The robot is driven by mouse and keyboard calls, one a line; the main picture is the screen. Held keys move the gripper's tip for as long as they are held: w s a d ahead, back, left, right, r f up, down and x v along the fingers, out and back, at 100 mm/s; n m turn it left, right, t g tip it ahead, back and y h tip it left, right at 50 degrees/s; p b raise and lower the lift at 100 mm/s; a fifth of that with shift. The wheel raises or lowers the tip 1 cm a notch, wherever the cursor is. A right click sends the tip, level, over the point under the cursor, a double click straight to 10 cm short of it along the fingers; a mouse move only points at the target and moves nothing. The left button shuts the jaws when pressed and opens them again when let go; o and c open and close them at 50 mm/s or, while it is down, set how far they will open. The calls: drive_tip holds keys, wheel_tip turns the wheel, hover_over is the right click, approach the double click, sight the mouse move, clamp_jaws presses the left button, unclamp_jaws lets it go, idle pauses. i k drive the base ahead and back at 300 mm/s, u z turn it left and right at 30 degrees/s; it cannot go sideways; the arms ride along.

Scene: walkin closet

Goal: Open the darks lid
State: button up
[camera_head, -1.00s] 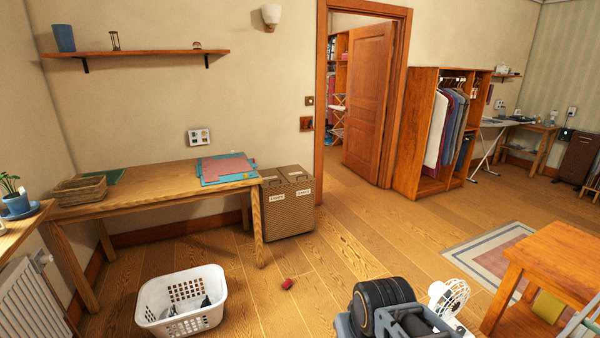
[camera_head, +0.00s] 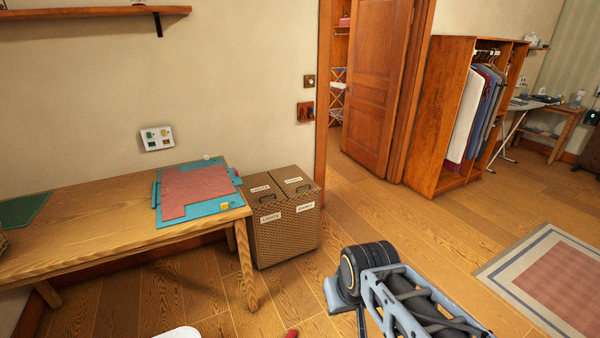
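A brown woven hamper (camera_head: 284,236) stands on the floor between the table and the doorway. It has two lids side by side, both shut. The left lid (camera_head: 262,188) belongs to the half labelled LIGHTS. The right lid, the darks lid (camera_head: 292,180), has a dark handle near its front edge and a front label that seems to read DARKS. My arm is folded in the lower right of the head view, in front of the hamper and apart from it. My gripper cannot be made out.
A wooden table (camera_head: 110,228) stands left of the hamper, with a teal mat and red cloth on it. A white basket (camera_head: 178,333) and a small red object (camera_head: 291,334) lie at the bottom edge. Floor in front of the hamper is mostly clear. An open wardrobe (camera_head: 440,130) stands right of the doorway.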

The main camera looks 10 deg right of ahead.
sight(294, 182)
drive_tip(key=i, duration=1)
drive_tip(key=z, duration=1.2)
drive_tip(key=i, duration=1.9)
drive_tip(key=u, duration=1.9)
drive_tip(key=i, duration=0.8)
drive_tip(key=u, duration=0.2)
